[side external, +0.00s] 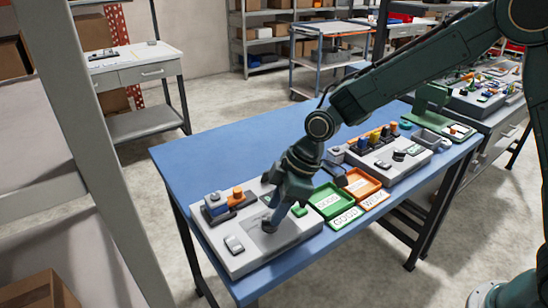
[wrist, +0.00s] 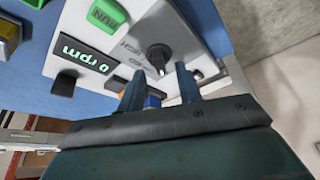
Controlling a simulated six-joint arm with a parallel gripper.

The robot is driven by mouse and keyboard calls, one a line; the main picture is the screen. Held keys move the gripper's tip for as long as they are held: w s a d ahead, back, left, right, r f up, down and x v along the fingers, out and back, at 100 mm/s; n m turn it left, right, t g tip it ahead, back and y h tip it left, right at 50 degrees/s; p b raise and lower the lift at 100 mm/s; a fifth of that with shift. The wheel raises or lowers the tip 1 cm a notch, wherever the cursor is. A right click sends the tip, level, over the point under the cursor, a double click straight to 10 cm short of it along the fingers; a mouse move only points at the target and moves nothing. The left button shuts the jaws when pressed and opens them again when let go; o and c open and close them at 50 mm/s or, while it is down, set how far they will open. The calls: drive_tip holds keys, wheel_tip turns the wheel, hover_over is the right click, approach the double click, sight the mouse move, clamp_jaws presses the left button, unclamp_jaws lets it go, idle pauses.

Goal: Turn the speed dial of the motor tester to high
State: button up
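In the wrist view, the motor tester (wrist: 82,22) is a light panel with a display (wrist: 84,54) reading 0 rpm and a green RUN button (wrist: 106,15). Its black dial (wrist: 158,54) has a narrow end pointing toward the bottom of the picture. Letters beside it are too oblique to read surely. My gripper (wrist: 160,72) is open, with the dial just beyond and between its fingertips; contact cannot be told. In the side view, my gripper (side external: 284,218) is low over the left grey panel (side external: 250,262), where it hides part of the top.
A green tray (side external: 350,217) and an orange tray (side external: 377,183) lie right of my gripper. A second grey panel (side external: 402,172) with several coloured parts stands farther right. The blue table (side external: 190,160) is clear at its back left. Shelves and benches stand beyond.

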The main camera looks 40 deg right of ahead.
drive_tip(key=shift+x, duration=0.95)
drive_tip(key=shift+c, duration=0.2)
clamp_jaws()
